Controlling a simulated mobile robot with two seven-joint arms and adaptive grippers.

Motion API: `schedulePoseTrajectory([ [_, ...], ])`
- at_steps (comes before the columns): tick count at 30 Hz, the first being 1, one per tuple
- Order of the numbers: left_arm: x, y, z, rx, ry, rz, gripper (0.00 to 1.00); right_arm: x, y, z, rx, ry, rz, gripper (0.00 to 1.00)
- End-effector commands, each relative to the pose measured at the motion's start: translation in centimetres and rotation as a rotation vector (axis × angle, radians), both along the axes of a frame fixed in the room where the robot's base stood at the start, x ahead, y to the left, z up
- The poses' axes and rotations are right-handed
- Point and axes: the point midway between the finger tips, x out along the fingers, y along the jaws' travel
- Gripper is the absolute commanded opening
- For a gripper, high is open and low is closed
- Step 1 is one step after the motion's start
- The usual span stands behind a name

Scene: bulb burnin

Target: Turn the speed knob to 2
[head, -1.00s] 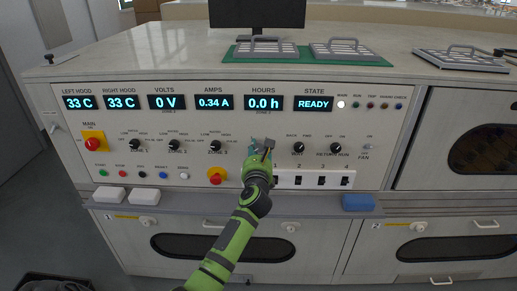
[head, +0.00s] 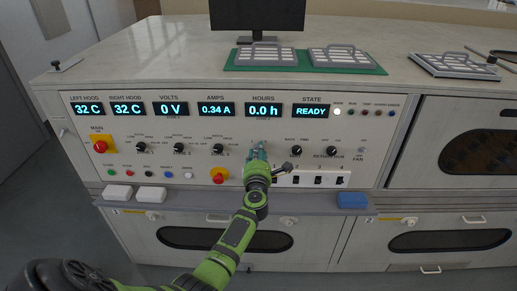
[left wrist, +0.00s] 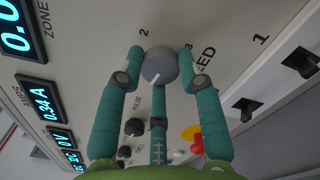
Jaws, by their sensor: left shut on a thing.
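The speed knob (left wrist: 160,66) is a round grey knob with a white line, seen in the left wrist view. The line runs from near its middle toward the lower edge of the picture, away from the printed 2 (left wrist: 144,32). A partly hidden digit and the letters "ED" (left wrist: 207,59) are to its right. My left gripper (left wrist: 160,74) is shut on the knob, with teal fingers on both sides of it and a third finger below. In the head view my left gripper (head: 257,152) is at the panel and hides the knob. My right gripper is not in view.
A red emergency button (head: 219,175) is just left of my gripper. A row of switches (head: 318,180) is to the right. A ledge (head: 270,203) below the panel holds a blue block (head: 352,200) and two white blocks. The state display (head: 311,112) reads READY.

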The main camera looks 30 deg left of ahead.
Motion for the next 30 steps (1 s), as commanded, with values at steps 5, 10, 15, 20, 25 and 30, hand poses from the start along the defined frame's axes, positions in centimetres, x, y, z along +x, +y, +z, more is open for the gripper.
schedulePoseTrajectory([
  [5, 0.1, -0.1, 0.5, 0.142, 0.086, -0.002, 0.04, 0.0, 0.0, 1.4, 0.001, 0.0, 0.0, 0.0],
  [10, 0.1, -0.1, 0.4, 0.28, 0.17, -0.002, 0.04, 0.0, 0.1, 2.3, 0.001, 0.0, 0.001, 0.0],
  [15, 0.1, -0.1, 0.3, 0.419, 0.255, -0.002, 0.04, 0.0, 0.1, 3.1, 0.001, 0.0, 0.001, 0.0],
  [20, 0.1, -0.1, 0.3, 0.547, 0.334, -0.002, 0.04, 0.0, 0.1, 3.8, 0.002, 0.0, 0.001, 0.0],
  [25, 0.1, -0.1, 0.4, 0.684, 0.417, -0.001, 0.04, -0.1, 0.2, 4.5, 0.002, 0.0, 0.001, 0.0],
  [30, 0.1, -0.1, 0.3, 0.822, 0.502, -0.001, 0.04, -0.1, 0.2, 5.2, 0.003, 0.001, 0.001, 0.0],
])
